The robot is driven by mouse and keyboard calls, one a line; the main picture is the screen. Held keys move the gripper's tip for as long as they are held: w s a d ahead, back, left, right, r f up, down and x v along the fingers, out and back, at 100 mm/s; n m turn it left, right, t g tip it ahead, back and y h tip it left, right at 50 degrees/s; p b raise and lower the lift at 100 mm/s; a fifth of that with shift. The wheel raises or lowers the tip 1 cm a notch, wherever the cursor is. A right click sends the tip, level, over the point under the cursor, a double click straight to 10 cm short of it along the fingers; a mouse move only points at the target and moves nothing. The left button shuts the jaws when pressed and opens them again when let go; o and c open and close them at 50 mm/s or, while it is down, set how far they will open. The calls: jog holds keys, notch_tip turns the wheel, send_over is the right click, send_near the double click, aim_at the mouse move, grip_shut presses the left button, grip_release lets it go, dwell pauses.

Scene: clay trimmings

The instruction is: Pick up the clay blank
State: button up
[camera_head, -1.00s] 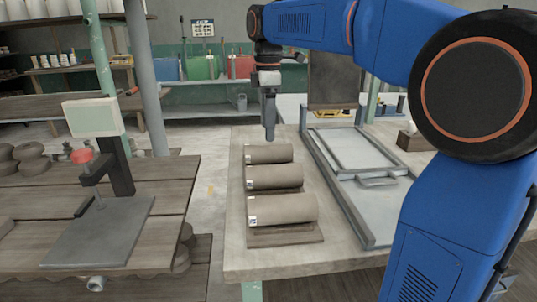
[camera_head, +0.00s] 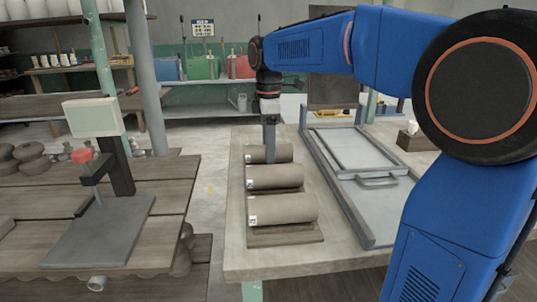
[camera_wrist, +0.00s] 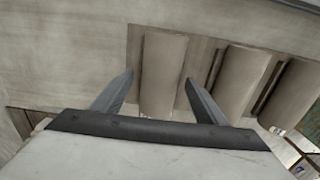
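Three grey-brown clay blanks lie side by side on a dark wooden board (camera_head: 287,240): the near blank (camera_head: 285,209), the middle blank (camera_head: 280,177) and the far blank (camera_head: 281,153). My gripper (camera_head: 270,157) points down at the far blank and hides part of it. In the wrist view my gripper (camera_wrist: 159,78) is open, with one finger on each side of the far blank (camera_wrist: 162,80). A small gap shows by the left finger; the right finger is close to the blank, and contact cannot be told. The middle blank (camera_wrist: 240,80) lies to the right there.
The board rests on a pale table (camera_head: 290,265). A grey metal frame with a flat panel (camera_head: 370,190) stands right of the blanks. A press-like stand (camera_head: 105,220) is on the wooden table at left. Strips of bare table lie left of and before the board.

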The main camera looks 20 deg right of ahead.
jog(key=c, duration=1.4)
jog(key=shift+r, duration=0.1)
jog(key=shift+c, duration=0.2)
